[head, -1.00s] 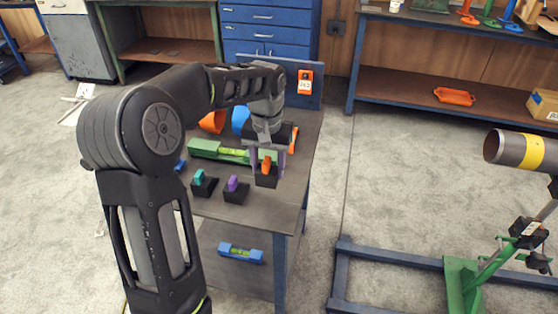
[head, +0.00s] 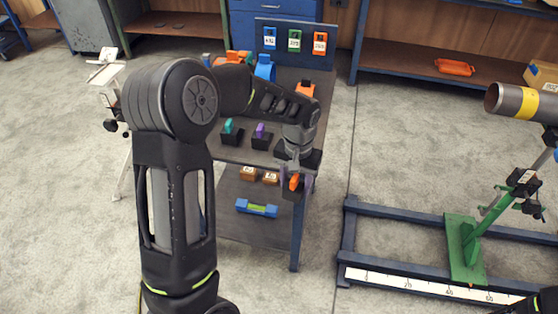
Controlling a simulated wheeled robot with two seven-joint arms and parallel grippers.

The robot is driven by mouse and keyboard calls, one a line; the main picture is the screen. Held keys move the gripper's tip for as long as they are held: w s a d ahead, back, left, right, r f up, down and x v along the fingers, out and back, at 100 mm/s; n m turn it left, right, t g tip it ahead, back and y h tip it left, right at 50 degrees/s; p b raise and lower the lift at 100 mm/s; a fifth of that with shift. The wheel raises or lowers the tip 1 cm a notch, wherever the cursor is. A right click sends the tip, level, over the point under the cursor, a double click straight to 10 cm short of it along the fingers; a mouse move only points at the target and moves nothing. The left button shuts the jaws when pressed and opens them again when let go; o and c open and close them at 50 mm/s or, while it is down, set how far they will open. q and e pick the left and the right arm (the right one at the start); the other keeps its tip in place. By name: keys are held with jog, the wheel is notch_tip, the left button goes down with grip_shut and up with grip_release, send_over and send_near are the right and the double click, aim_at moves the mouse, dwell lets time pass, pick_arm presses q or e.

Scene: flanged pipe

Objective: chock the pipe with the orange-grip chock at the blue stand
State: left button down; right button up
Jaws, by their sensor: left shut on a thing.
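My left gripper (head: 294,183) is shut on the orange-grip chock (head: 294,186), a black block with an orange grip. It holds the chock in the air at the right front edge of the cart. The pipe (head: 512,101), grey with a yellow band, shows at the right edge, apart from the chock, and runs out of view. A green stand (head: 463,250) is below it. I cannot make out a blue stand under the pipe in this view. My right gripper is not in view.
A teal-grip chock (head: 228,132) and a purple-grip chock (head: 261,136) stand on the cart top (head: 288,76). A blue level (head: 257,208) lies on its lower shelf. A blue floor frame (head: 400,211) with a white scale (head: 400,281) lies right of the cart, across bare floor.

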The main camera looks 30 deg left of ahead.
pick_arm(q)
jog(key=d+f+m, duration=0.1)
jog(key=d+f, duration=0.7)
jog(key=f, duration=0.1)
jog(key=shift+s+m, duration=0.25)
jog(key=shift+m, duration=0.15)
jog(key=shift+d, duration=0.1)
jog(key=shift+d+r, duration=0.1)
jog(key=shift+w, duration=0.1)
